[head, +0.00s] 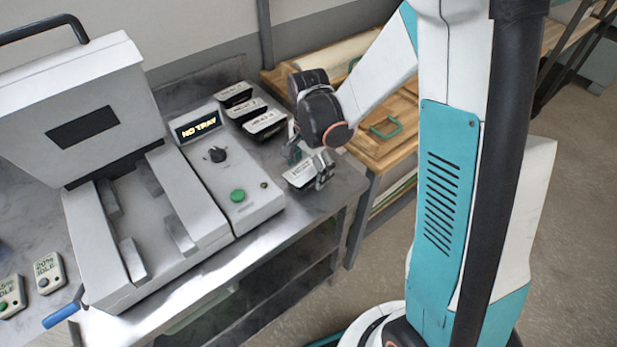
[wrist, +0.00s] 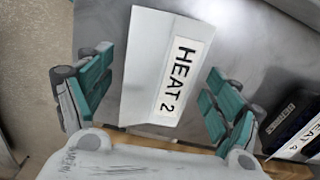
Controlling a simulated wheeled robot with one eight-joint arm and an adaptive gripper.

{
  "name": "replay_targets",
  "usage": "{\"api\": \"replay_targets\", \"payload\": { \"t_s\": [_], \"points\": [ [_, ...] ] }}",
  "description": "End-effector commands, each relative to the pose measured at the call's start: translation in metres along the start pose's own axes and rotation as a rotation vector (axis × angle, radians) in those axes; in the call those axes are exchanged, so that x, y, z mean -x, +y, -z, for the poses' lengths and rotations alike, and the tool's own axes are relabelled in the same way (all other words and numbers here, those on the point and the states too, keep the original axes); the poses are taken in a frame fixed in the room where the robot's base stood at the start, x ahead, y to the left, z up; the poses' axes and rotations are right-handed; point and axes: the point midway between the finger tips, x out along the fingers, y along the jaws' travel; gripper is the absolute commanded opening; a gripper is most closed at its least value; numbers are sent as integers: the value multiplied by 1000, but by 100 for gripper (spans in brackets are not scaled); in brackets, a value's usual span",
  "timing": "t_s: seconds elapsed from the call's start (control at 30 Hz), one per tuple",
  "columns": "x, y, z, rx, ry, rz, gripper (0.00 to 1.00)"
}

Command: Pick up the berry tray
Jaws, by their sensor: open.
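My gripper (head: 308,165) is open over a small tray with a white lid (head: 298,176) at the right end of the metal counter. In the wrist view the tray's white lid (wrist: 150,50) carries a label reading HEAT 2 and lies between the spread teal fingers of my gripper (wrist: 158,80). Gaps show between the lid and the fingers on both sides. No berries show, and I cannot tell from the label whether this is the berry tray. In the head view the gripper partly covers this tray.
Several other labelled dark trays (head: 265,124) stand in a row behind. A sealing machine (head: 110,130) is at left, beside a control box (head: 225,180) whose display reads NO TRAY. A wooden bench (head: 375,150) with a green handle adjoins the counter. Two small IDLE devices lie at far left.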

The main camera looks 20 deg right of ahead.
Motion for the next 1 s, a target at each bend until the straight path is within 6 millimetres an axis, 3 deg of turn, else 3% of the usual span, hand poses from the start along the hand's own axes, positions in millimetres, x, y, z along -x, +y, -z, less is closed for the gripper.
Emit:
{"api": "replay_targets", "payload": {
  "t_s": [0.1, 0.3, 0.53, 1.0],
  "points": [
    [-12, 0, 0, 0, 0, 0, 83],
    [-11, 0, 0, 0, 0, 0, 83],
    [-11, 0, 0, 0, 0, 0, 32],
    [-3, 0, 0, 0, 0, 0, 32]
  ]
}}
